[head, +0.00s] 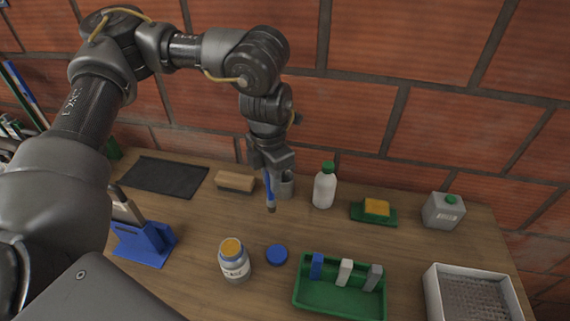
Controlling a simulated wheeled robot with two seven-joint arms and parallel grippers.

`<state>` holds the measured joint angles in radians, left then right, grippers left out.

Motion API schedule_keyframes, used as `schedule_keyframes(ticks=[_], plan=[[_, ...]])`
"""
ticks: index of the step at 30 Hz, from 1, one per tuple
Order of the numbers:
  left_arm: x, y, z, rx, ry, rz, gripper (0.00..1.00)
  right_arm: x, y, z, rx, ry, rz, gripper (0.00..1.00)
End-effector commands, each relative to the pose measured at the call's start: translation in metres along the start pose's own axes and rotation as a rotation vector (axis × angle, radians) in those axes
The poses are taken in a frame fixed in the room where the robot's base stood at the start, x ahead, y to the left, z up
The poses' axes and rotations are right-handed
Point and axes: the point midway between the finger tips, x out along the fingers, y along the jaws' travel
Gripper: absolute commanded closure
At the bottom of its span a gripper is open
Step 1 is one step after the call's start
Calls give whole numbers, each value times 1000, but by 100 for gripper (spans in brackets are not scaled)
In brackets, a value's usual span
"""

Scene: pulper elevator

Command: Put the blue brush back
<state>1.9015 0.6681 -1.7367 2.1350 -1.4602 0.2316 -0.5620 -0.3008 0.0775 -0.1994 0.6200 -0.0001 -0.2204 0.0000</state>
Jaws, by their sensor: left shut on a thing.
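The blue brush (269,187) hangs nearly upright with its dark tip pointing down. My left gripper (268,168) is shut on its upper part, above the table. A grey cup-like holder (285,187) stands just behind and to the right of the brush. The brush overlaps its left edge in the head view, and I cannot tell whether they touch. My right gripper is not in view.
A white bottle with green cap (324,188) stands right of the holder. A wooden brush (235,181) lies left of it. An open jar (234,262), a blue lid (277,254) and a green tray (340,296) are in front. A blue stand (145,244) is at left.

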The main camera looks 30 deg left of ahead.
Motion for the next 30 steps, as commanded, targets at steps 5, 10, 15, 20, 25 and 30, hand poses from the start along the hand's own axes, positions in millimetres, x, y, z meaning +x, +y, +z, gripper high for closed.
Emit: schedule_keyframes(ticks=[5, 10, 15, 20, 25, 30], plan=[[-3, 33, 39, -6, 1, 0, 100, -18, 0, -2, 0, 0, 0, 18], [-2, 61, 72, -4, 0, 1, 100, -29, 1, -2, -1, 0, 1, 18], [-1, 83, 98, -3, 1, 1, 100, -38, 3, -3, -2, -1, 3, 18], [25, 82, 95, 3, 4, 0, 100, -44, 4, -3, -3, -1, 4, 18], [32, 82, 96, 3, 0, 1, 100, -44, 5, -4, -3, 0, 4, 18], [44, 82, 95, 3, 4, 0, 100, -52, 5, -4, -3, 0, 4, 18]])
